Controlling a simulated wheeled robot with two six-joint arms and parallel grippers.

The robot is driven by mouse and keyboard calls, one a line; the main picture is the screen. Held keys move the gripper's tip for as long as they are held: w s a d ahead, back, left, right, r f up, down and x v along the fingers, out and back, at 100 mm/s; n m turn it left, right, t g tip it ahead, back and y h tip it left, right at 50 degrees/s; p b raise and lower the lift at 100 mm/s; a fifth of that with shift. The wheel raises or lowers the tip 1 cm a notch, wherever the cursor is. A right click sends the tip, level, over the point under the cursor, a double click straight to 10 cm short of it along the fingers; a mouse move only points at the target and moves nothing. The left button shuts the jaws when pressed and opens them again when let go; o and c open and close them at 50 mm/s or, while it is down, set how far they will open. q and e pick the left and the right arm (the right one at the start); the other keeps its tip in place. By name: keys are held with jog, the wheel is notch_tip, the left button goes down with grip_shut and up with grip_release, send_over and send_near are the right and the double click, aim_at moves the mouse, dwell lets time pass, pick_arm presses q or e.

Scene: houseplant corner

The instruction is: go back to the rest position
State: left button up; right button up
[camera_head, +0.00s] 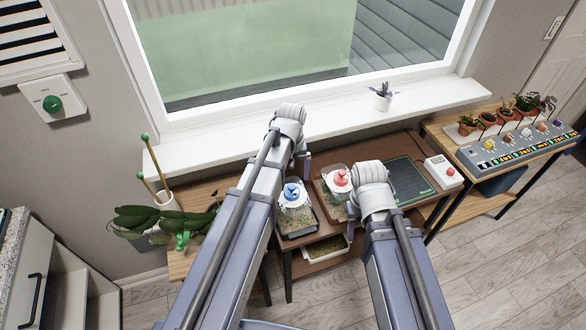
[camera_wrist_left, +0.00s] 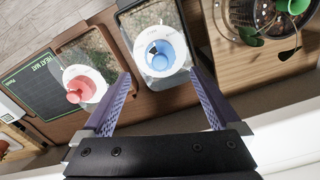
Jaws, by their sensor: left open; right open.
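My left gripper (camera_head: 290,150) hangs over the back of the wooden bench, near the window sill. In the left wrist view its two fingers (camera_wrist_left: 162,80) are spread apart with nothing between them. Past the fingertips is a clear-lidded tray with a blue knob (camera_wrist_left: 160,52), which the head view also shows (camera_head: 292,192). My right gripper (camera_head: 370,195) is above the bench, between a tray with a red knob (camera_head: 338,180) and the heat mat. Its fingers are mostly hidden behind the wrist. Nothing shows held in it.
The dark green heat mat (camera_head: 408,180) and a white box with a red button (camera_head: 443,171) lie at the right. A leafy plant (camera_head: 150,222) stands at the left. A small potted plant (camera_head: 383,98) is on the white sill (camera_head: 330,122). A side table holds several pots and a control panel (camera_head: 515,143).

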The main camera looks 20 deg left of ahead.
pick_arm(q)
jog(key=s+d+m, duration=0.3)
jog(key=s+d, duration=0.2)
jog(key=s, duration=0.2)
jog(key=s+d+m+y, duration=0.1)
jog(key=s+d+m, duration=0.3)
jog(key=s, duration=0.4)
jog(key=shift+d, duration=0.8)
jog(key=shift+c, duration=0.3)
